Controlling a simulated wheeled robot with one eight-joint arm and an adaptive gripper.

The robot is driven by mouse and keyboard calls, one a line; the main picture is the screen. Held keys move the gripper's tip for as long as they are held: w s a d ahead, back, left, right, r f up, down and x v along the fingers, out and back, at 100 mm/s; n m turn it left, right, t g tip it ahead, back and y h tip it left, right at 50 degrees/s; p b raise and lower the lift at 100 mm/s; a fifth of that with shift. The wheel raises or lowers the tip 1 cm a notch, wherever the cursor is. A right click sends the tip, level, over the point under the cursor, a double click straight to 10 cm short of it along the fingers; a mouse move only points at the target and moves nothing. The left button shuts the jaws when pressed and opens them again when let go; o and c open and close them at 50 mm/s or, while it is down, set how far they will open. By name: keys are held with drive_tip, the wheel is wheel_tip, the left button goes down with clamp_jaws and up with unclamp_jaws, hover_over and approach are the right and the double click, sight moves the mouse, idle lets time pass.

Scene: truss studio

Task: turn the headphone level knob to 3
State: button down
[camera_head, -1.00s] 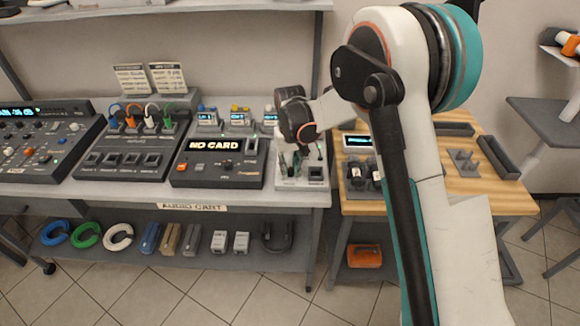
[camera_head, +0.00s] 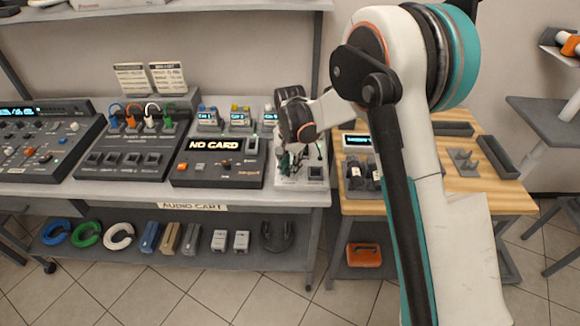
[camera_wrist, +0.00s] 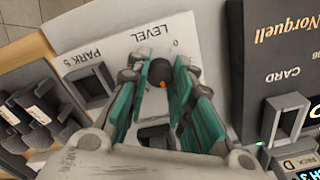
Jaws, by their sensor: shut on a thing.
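The headphone level knob (camera_wrist: 152,74) is dark and round, with an orange mark, in the wrist view. It sits on a white panel (camera_wrist: 132,40) printed LEVEL, which appears upside down, with a 0 near the knob. My gripper (camera_wrist: 163,74) has its teal fingers on either side of the knob and is shut on it. The other scale figures are hidden, so the knob's setting cannot be read. In the head view, my wrist and fingers (camera_head: 285,160) are at the white panel (camera_head: 316,184) on the right end of the cart; the knob is hidden there.
Left of the panel is a dark card unit (camera_head: 218,182) reading NO CARD. A PARK 5 socket (camera_wrist: 88,86) is close to my fingers in the wrist view. A wooden table (camera_head: 450,205) with black holders stands to the right.

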drive_tip(key=shift+m, duration=0.4)
drive_tip(key=c, duration=1.4)
unclamp_jaws()
drive_tip(key=shift+o, duration=0.2)
wheel_tip(320, 180, up, 12)
